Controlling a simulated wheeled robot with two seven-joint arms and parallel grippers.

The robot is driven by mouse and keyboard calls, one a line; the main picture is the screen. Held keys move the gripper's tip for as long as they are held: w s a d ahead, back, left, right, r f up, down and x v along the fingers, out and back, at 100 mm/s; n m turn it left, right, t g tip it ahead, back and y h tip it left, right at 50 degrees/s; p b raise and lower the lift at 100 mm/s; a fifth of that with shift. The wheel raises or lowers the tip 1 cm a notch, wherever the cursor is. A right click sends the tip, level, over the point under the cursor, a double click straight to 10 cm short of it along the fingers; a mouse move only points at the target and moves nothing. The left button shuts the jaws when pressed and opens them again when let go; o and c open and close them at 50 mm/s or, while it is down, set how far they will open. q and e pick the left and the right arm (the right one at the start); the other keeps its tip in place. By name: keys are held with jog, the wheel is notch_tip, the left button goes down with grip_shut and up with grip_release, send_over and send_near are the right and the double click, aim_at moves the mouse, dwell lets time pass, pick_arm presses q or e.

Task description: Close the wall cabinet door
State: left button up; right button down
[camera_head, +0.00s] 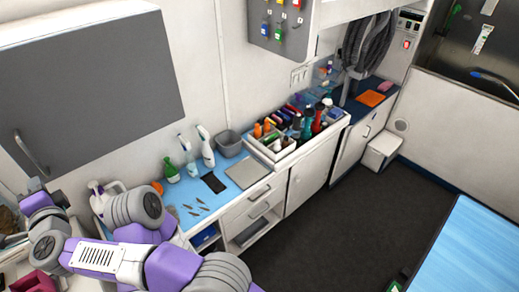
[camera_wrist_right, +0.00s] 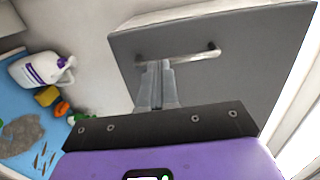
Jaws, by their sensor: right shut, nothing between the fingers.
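The wall cabinet has a large flat grey door (camera_head: 95,85), seen at the upper left of the head view. It also fills much of the right wrist view (camera_wrist_right: 235,75). Its bar handle (camera_head: 30,152) is near the door's lower left corner and shows in the wrist view (camera_wrist_right: 185,56). I cannot tell whether a gap remains between door and cabinet body. My right gripper (camera_head: 36,185) is just below the handle. In the wrist view its fingers (camera_wrist_right: 155,75) are together and empty, overlapping the handle; contact is unclear. My left gripper is not in view.
Below the cabinet, a blue-topped counter (camera_head: 190,190) holds a white jug (camera_wrist_right: 38,68), a green spray bottle (camera_head: 171,170), white bottles (camera_head: 206,147) and a grey bin (camera_head: 229,143). A bottle caddy (camera_head: 298,150) stands farther right. The dark floor (camera_head: 340,215) is clear.

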jog(key=s+b, duration=0.3)
jog(key=s, duration=1)
jog(key=shift+d+b, duration=0.15)
jog(key=shift+b, duration=0.15)
